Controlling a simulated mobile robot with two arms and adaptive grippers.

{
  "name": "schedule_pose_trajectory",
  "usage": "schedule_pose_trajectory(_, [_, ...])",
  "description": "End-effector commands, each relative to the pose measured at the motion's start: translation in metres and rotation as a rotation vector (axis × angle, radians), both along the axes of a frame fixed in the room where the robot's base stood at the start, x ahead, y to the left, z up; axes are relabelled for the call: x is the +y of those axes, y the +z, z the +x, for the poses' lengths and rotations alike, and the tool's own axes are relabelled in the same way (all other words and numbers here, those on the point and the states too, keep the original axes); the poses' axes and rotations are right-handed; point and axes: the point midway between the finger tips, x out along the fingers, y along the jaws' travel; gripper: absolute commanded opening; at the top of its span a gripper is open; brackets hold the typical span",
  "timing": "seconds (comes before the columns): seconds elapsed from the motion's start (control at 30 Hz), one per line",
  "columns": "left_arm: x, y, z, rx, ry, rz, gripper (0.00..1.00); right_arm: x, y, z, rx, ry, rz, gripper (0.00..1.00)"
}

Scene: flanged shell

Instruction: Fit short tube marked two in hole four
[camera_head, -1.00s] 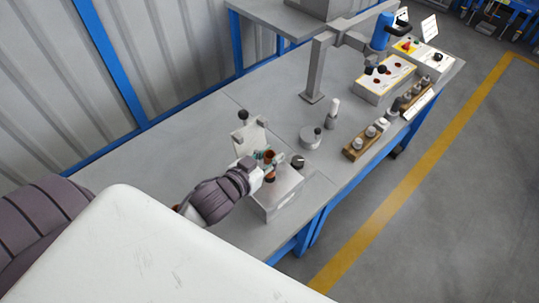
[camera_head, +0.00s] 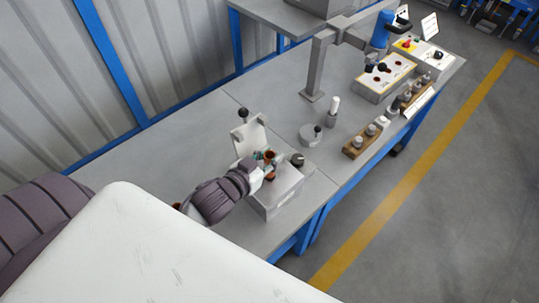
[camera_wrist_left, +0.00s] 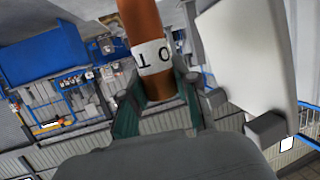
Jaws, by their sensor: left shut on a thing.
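My left gripper (camera_head: 264,161) is shut on a copper-brown tube (camera_head: 270,155) above the grey box-shaped fixture (camera_head: 278,197). In the left wrist view, the tube (camera_wrist_left: 145,35) stands between the green-lined fingers (camera_wrist_left: 152,108). It carries a white label with dark letters, only partly readable. A small reddish-brown part (camera_head: 270,176) shows low, beside the gripper and over the fixture; I cannot tell what it is. Hole four and its number cannot be made out. My right gripper is not in view.
A pale upright plate (camera_head: 249,138) stands behind the gripper, with a dark knob (camera_head: 297,159) to the right. A round grey part (camera_head: 310,137), a white-topped post (camera_head: 333,112) and a wooden rack (camera_head: 354,149) stand farther right. The bench (camera_head: 180,140) is clear at left.

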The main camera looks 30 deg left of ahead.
Motion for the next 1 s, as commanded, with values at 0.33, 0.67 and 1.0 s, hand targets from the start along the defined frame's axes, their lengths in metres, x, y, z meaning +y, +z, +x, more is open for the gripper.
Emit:
schedule_pose_trajectory(0.33, [0.0, -0.009, 0.0, 0.0, 0.001, 0.0, 0.0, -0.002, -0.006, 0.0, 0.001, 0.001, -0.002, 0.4])
schedule_pose_trajectory(0.67, [0.0, -0.018, 0.0, -0.001, 0.0, 0.0, 0.0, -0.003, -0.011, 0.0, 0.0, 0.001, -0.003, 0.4])
schedule_pose_trajectory(1.0, [0.0, -0.026, 0.0, -0.001, 0.0, 0.0, 0.0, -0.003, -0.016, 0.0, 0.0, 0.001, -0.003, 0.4])
